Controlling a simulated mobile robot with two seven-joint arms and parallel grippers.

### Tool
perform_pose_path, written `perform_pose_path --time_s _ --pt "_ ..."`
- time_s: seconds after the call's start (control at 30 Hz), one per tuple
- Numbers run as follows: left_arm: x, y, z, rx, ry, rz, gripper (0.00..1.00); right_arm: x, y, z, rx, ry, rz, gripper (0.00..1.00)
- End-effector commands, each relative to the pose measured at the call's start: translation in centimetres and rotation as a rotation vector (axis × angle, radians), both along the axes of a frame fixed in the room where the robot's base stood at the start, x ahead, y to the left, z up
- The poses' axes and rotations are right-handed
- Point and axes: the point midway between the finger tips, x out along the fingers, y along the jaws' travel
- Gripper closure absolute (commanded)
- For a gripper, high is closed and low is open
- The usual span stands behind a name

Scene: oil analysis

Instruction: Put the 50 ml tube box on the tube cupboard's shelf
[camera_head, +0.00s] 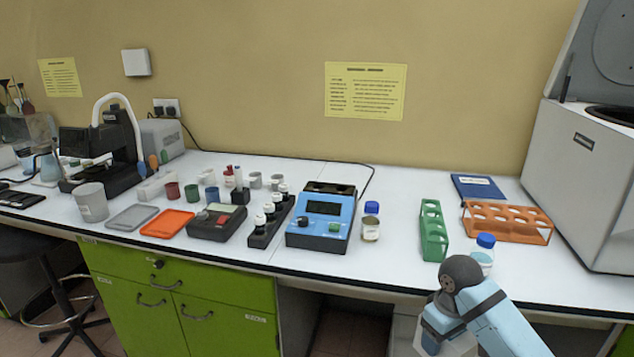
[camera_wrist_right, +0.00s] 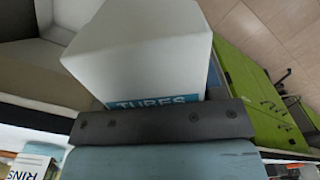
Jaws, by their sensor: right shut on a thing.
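The white tube box (camera_wrist_right: 140,50) with a blue "TUBES" label fills the upper middle of the right wrist view, against the dark bar of my right gripper. In the head view a pale part of the box (camera_head: 404,336) shows at the bottom edge, in front of the bench. My right gripper (camera_head: 436,338) points down there, shut on the box; its fingertips are largely hidden. My left gripper is not in view. I cannot pick out the tube cupboard or its shelf for certain in either view.
The white bench (camera_head: 380,262) carries a blue meter (camera_head: 322,215), a green rack (camera_head: 433,230), an orange rack (camera_head: 508,222), blue-capped bottles and a large grey machine (camera_head: 590,185). Green cabinets (camera_head: 180,305) stand below, beside an open bay (camera_head: 345,325). A stool (camera_head: 45,270) is at left.

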Motion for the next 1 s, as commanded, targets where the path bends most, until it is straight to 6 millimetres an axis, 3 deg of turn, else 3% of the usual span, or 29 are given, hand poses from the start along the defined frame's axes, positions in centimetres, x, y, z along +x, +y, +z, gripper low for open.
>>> perform_pose_path --time_s 0.2,0.43,0.57,1.0 --pt "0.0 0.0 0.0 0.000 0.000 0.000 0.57 0.9 0.5 4.1 -0.004 -0.005 -0.267 0.68" --pt "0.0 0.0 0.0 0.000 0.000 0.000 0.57 1.6 1.1 7.2 -0.001 -0.004 -0.492 0.68" --pt "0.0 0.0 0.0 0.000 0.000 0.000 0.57 1.5 0.9 7.0 -0.005 -0.003 -0.484 0.68" --pt "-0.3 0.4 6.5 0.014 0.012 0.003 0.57 -1.7 1.3 13.9 0.001 0.005 -0.476 0.68"
